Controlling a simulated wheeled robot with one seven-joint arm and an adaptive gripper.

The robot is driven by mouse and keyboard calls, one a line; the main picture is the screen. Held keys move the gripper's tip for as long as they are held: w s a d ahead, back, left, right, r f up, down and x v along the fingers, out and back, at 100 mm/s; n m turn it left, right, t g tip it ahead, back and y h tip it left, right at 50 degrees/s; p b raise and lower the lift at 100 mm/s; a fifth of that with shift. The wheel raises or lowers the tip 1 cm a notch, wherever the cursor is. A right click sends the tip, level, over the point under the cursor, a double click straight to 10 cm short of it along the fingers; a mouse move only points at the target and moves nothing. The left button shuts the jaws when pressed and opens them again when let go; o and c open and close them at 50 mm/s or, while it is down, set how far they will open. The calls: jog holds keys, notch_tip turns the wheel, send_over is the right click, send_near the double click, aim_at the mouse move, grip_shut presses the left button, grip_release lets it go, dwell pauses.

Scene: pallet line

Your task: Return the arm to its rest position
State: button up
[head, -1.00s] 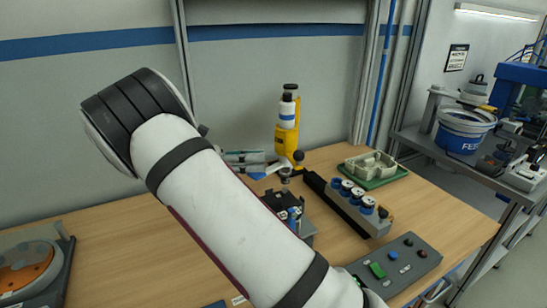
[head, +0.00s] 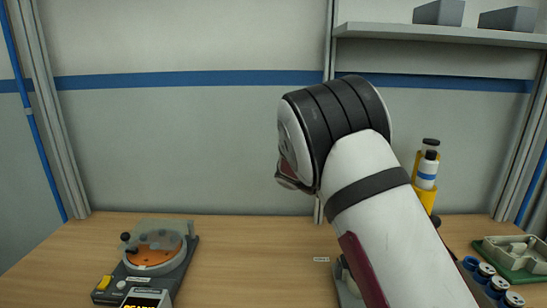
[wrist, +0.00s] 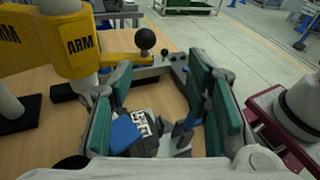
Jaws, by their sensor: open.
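My gripper (wrist: 160,75) shows in the wrist view with its two green-padded fingers spread apart and nothing held between them. Below the fingers, a dark fixture (wrist: 155,137) with a blue part (wrist: 126,132) stands on the table; I cannot tell how far below it is. In the head view my white arm is raised over the right half of the table, its black-banded joint uppermost. My gripper's fingers are hidden in that view.
A yellow press marked ARM (wrist: 80,42) with a black ball knob (wrist: 145,39) stands close left of my gripper. A turntable device (head: 152,262) is at the left of the wooden table (head: 255,262). A green tray (head: 512,262) is at right. Mid-table is clear.

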jog(key=s+r+m+t+y, duration=0.3)
jog(key=s+m+t+y, duration=0.25)
jog(key=s+y, duration=0.6)
jog(key=s+a+m+t+y, duration=0.1)
jog(key=s+a+m+t, duration=0.2)
jog(key=s, duration=0.4)
jog(key=s+a+m+t+y, duration=0.1)
jog(key=s+a+m+t, duration=0.2)
jog(key=s+a+m, duration=0.2)
jog(key=shift+s+r, duration=0.35)
jog(key=shift+s, duration=0.85)
jog(key=shift+t, duration=0.25)
